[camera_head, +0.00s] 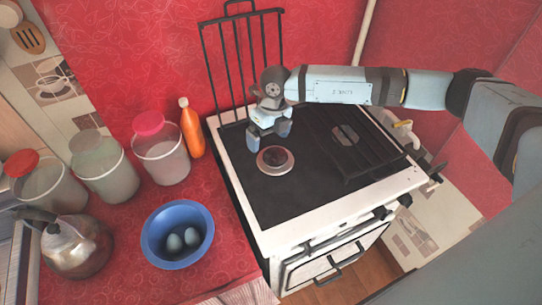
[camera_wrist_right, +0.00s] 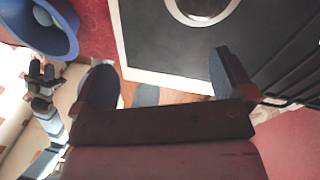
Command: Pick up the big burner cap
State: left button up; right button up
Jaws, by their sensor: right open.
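A round burner (camera_head: 275,160) with a silver ring and a dark centre sits on the black cooktop, left of its middle. The dark centre looks like the burner cap; I cannot tell its edge from the ring clearly. The silver ring (camera_wrist_right: 205,14) is cut off at the top of the right wrist view. My right gripper (camera_head: 269,136) is open and empty, just behind and above the burner, its fingers apart and not visibly touching it. The right wrist view shows both fingers (camera_wrist_right: 160,80) spread. My left arm's end (camera_wrist_right: 42,90) shows small there, its jaws unclear.
A black grate (camera_head: 243,60) stands raised at the stove's back left. Another grate (camera_head: 365,150) lies over the right side of the cooktop (camera_head: 300,195). A blue bowl (camera_head: 160,258) with eggs, a kettle (camera_head: 77,248), jars and an orange bottle (camera_head: 192,130) stand on the red counter.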

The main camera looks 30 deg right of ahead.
jog(key=w+d+r+h, duration=0.1)
jog(key=w+d+h, duration=0.1)
jog(key=d, duration=0.2)
jog(key=p, duration=0.1)
send_over(276, 156)
jog(key=shift+t, duration=0.3)
jog(key=f, duration=0.8)
jog(key=shift+s+f, duration=0.1)
jog(key=shift+s, duration=0.1)
jog(key=shift+w+f+p, duration=0.15)
jog(key=shift+f+p, duration=0.2)
jog(key=shift+f, duration=1)
jog(key=shift+w+f+p, duration=0.15)
jog(key=shift+f+p, duration=0.2)
jog(key=shift+f, duration=1)
jog(key=c, duration=0.8)
